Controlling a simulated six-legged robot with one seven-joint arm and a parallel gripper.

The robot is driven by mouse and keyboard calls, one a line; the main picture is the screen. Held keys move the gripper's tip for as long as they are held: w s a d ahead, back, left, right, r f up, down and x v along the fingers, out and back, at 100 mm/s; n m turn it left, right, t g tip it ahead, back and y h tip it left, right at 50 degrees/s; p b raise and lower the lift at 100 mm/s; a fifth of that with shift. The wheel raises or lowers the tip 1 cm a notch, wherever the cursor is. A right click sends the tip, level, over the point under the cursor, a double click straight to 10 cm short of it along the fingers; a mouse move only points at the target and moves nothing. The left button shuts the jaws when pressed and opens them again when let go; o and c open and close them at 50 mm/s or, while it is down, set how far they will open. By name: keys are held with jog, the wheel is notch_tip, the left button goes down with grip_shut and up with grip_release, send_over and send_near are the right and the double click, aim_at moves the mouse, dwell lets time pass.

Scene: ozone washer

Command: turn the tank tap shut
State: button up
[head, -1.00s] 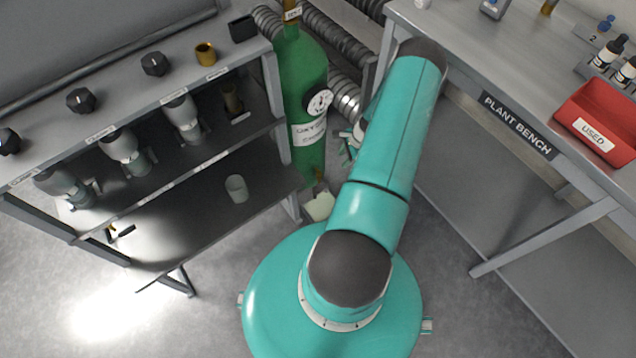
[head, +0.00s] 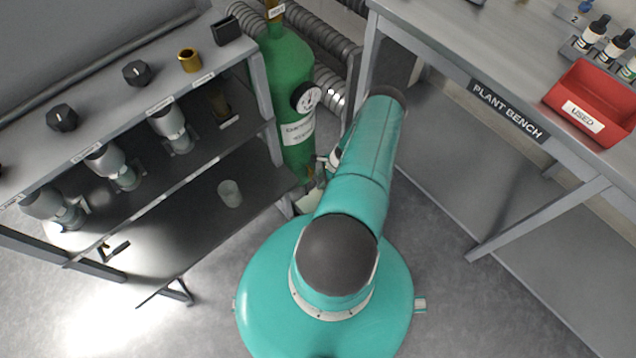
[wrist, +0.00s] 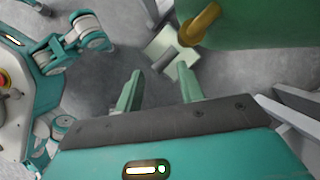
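The green tank (head: 288,85) stands upright between the shelf rack and the plant bench, with a round gauge (head: 306,97) on its front. In the wrist view the tank (wrist: 270,22) fills the top right. A brass tap-like fitting (wrist: 199,25) sticks out from it there, above a pale square piece (wrist: 160,45). In the head view my gripper (head: 325,168) is mostly hidden by my arm, beside the tank's lower part.
The rack (head: 140,100) at left carries knobs, a brass cup (head: 190,60) and several valve-like fittings; a clear cup (head: 230,193) stands on its lower shelf. The plant bench (head: 440,40) at right holds a red bin (head: 590,103). Ribbed hoses (head: 325,40) run behind the tank.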

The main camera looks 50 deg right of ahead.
aim_at(318, 183)
jog(key=shift+x, duration=2.15)
jog(key=shift+r, duration=0.1)
grip_shut()
jog(key=shift+a, duration=0.1)
jog(key=shift+w, duration=0.1)
